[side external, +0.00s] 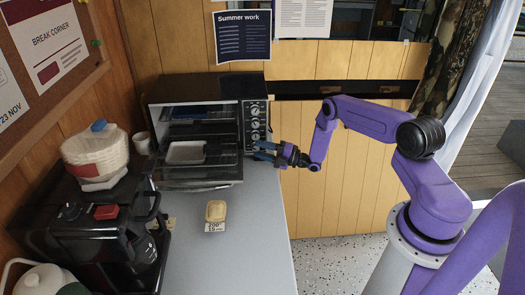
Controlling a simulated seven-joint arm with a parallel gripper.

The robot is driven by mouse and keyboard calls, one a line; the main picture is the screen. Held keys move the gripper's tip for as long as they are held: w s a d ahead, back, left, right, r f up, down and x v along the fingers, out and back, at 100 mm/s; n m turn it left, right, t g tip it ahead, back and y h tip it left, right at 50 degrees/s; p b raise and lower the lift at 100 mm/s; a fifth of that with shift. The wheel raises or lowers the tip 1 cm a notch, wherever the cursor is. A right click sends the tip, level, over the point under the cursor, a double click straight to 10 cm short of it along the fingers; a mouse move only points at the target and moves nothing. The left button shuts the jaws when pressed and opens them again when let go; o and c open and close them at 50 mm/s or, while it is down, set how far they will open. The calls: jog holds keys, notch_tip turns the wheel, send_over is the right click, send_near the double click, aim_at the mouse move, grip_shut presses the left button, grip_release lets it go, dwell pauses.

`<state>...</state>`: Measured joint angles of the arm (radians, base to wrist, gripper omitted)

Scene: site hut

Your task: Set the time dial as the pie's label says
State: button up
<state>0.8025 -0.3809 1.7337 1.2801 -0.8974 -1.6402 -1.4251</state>
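The oven (153,122) stands at the back of the counter with its door (200,185) lowered open. A column of several round dials (255,124) runs down its right-hand panel; their markings are too small to read, so I cannot tell which is the time dial. The pie (216,209) sits on the counter in front of the oven. Its label (214,227) lies at its near side, with small print that looks like "200" over "15 min", not surely legible. My gripper (262,151) is at the lower dials, partly hiding them; contact and finger opening cannot be made out.
The counter (245,255) is clear at the front right.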

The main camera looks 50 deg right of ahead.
jog(key=v, duration=1.7)
jog(key=shift+s, duration=0.2)
jog(key=shift+d, duration=0.1)
